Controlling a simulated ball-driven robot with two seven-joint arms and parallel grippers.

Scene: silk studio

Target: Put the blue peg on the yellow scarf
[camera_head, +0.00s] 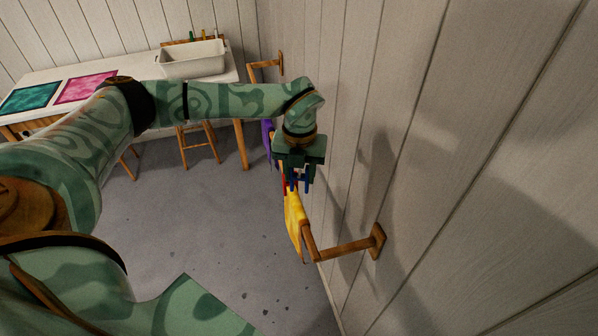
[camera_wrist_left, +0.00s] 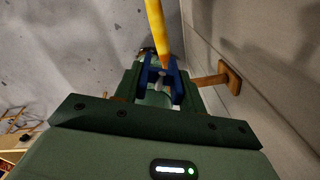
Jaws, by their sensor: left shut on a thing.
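My left gripper (camera_head: 298,180) is shut on the blue peg (camera_head: 306,186), whose legs point down. The yellow scarf (camera_head: 293,220) hangs over a wooden rail by the wall, just below and in front of the gripper. In the left wrist view, the blue peg (camera_wrist_left: 175,86) shows two prongs in the jaws (camera_wrist_left: 160,78). The yellow scarf (camera_wrist_left: 156,30) appears edge-on, its near end in line with the gap between the prongs. I cannot tell whether peg and scarf touch. My right gripper is not in view.
The rail has wall brackets, one near (camera_head: 376,242) and one far (camera_head: 280,63). A purple scarf (camera_head: 267,140) and something red (camera_head: 285,184) hang farther along. A white table (camera_head: 46,74) holds a pale bin (camera_head: 190,62) and teal and pink cloths. A stool (camera_head: 198,148) stands below.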

